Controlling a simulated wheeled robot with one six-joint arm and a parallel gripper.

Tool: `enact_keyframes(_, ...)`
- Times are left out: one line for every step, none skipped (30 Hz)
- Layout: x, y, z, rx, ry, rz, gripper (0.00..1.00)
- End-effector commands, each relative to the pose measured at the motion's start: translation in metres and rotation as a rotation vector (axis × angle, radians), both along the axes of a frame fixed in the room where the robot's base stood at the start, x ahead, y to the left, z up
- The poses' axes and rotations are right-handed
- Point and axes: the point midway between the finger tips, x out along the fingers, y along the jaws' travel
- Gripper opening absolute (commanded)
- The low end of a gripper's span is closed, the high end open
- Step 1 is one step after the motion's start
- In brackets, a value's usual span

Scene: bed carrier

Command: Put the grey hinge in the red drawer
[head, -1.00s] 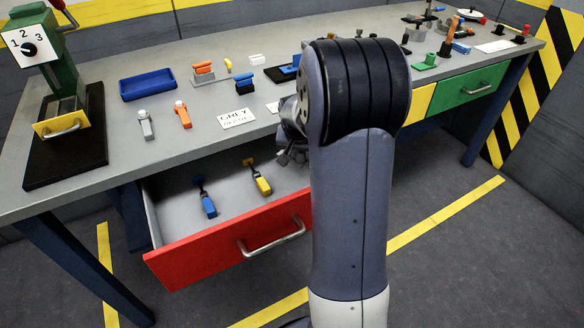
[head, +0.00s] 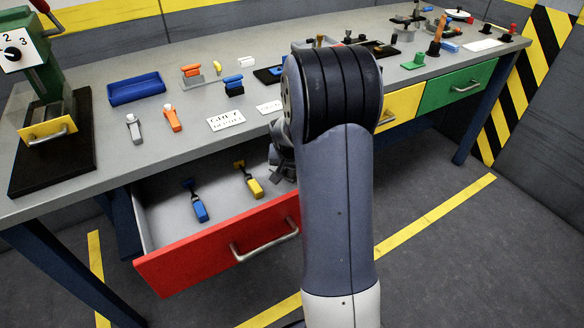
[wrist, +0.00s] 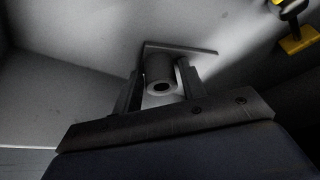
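The red drawer (head: 180,262) is pulled out under the table's left part. In the head view, my gripper (head: 283,165) is at the drawer's right rear, mostly hidden by my arm. In the wrist view, the grey hinge (wrist: 159,70) shows as a barrel with a dark hole and a flat leaf behind it. It sits between the two fingers of my gripper (wrist: 160,88), which look closed against its sides. Pale drawer surfaces lie around it. I cannot tell whether the hinge touches the drawer floor. The head view does not show the hinge.
A blue-handled piece (head: 199,208) and a yellow-handled piece (head: 251,182) lie in the drawer. A grey piece (head: 133,127), an orange piece (head: 172,117) and a blue tray (head: 137,89) are on the table. The yellow drawer (head: 402,104) and green drawer (head: 458,87) are closed.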

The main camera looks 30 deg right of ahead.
Motion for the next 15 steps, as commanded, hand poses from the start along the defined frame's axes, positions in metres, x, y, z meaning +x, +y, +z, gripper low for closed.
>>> enact_keyframes(0.000, 0.000, 0.000, 0.000, 0.000, 0.000, 0.44)
enact_keyframes(0.000, 0.000, 0.000, 0.000, 0.000, 0.000, 0.46)
enact_keyframes(0.000, 0.000, 0.000, 0.000, 0.000, 0.000, 0.48)
enact_keyframes(0.000, 0.000, 0.000, 0.000, 0.000, 0.000, 0.48)
enact_keyframes(0.000, 0.000, 0.000, 0.000, 0.000, 0.000, 0.48)
enact_keyframes(0.000, 0.000, 0.000, 0.000, 0.000, 0.000, 0.48)
enact_keyframes(0.000, 0.000, 0.000, 0.000, 0.000, 0.000, 0.48)
enact_keyframes(0.000, 0.000, 0.000, 0.000, 0.000, 0.000, 0.48)
enact_keyframes(0.000, 0.000, 0.000, 0.000, 0.000, 0.000, 0.48)
enact_keyframes(0.000, 0.000, 0.001, 0.000, 0.000, 0.000, 0.48)
enact_keyframes(0.000, 0.000, 0.002, 0.000, 0.000, 0.000, 0.48)
enact_keyframes(0.000, 0.000, 0.003, 0.000, 0.000, 0.000, 0.48)
enact_keyframes(0.000, 0.000, 0.005, 0.000, 0.000, 0.000, 0.48)
enact_keyframes(-0.001, 0.001, 0.008, -0.001, -0.001, 0.000, 0.48)
enact_keyframes(-0.002, 0.002, 0.013, 0.000, -0.002, 0.000, 0.48)
